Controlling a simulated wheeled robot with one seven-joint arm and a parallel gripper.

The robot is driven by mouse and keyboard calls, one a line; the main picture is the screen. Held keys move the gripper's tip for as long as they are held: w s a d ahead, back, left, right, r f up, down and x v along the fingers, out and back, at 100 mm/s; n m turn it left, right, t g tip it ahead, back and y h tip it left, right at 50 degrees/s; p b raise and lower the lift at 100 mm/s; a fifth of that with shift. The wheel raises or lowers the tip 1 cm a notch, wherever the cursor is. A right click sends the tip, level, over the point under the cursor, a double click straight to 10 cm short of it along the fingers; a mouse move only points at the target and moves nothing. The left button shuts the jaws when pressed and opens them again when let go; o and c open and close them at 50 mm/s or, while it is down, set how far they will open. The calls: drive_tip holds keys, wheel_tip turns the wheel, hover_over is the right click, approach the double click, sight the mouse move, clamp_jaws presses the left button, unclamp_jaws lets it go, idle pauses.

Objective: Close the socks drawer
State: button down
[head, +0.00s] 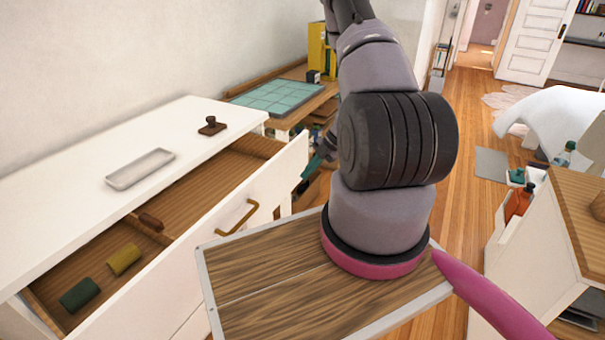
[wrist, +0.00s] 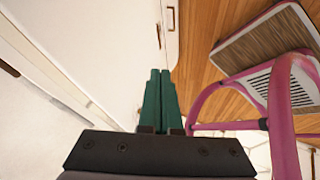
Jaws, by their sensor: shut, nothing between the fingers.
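The socks drawer (head: 272,190) stands pulled open from the white dresser (head: 75,160) in the head view. Its white front has a brass-coloured handle (head: 238,217). Inside lie a green roll (head: 80,295), a yellow roll (head: 124,260) and a brown roll (head: 150,222), which look like rolled socks. My gripper (head: 311,168) is shut and empty, just beyond the far right end of the drawer front. Whether it touches the front cannot be told. Its green fingers (wrist: 160,92) show together in the wrist view, beside white furniture surfaces.
A grey tray (head: 140,169) and a brown stamp (head: 211,126) sit on the dresser top. A desk with a teal mat (head: 277,97) stands behind. A white cabinet with a wooden top (head: 575,200) is at the right. Wooden floor (head: 465,130) lies between.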

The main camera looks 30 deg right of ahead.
approach(276, 195)
wheel_tip(276, 195, down, 3)
drive_tip(key=s, duration=0.3)
drive_tip(key=shift+w+a+f, duration=0.15)
drive_tip(key=shift+w+a, duration=0.6)
drive_tip(key=shift+w, duration=0.15)
drive_tip(key=shift+w+a+f, duration=0.1)
drive_tip(key=shift+w+a, duration=0.6)
drive_tip(key=shift+w, duration=0.15)
